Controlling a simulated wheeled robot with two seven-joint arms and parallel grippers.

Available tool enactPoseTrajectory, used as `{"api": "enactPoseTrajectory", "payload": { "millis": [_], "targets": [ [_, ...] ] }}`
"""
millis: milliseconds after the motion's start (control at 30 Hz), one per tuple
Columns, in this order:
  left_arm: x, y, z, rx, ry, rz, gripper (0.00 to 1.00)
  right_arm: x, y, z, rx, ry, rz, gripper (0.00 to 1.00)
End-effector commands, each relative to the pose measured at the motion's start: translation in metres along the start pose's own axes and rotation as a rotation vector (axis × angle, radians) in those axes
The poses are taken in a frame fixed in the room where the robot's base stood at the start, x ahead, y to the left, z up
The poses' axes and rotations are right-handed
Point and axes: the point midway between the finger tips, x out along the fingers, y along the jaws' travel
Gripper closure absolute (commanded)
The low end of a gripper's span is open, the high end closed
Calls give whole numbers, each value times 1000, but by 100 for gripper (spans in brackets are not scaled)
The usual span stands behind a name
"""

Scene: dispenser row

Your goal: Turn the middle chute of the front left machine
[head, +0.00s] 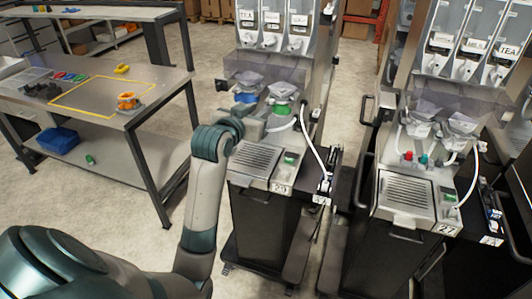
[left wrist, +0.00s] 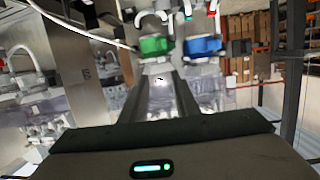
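The left machine (head: 268,62) has three clear canisters with white chutes at their feet. The middle chute (head: 270,39) is between the other two and points down. Below the chutes are clear funnels, a blue mixer part (head: 245,97) and a green mixer part (head: 280,109). My left gripper (head: 258,126) is in front of and below these parts, well below the chutes. In the left wrist view its two dark fingers (left wrist: 162,85) look apart, with the green part (left wrist: 156,46) beyond them. The chutes are not clear in that view. My right gripper is out of view.
A second machine (head: 415,195) stands to the right across a narrow gap. A white hose (head: 312,145) hangs at the left machine's right side. The drip tray (head: 255,159) is under my gripper. A steel table (head: 150,82) stands at the left; floor shows between.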

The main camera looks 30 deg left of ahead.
Motion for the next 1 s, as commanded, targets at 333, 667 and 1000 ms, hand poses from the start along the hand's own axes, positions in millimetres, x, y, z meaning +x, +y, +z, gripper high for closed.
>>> {"api": "enactPoseTrajectory", "payload": {
  "millis": [333,667,1000],
  "targets": [
    [15,13,56,16,-90,18,72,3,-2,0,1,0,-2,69],
    [24,26,107,31,-168,34,72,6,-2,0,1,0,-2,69],
    [27,32,134,39,-208,42,72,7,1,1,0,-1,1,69]
  ]
}}
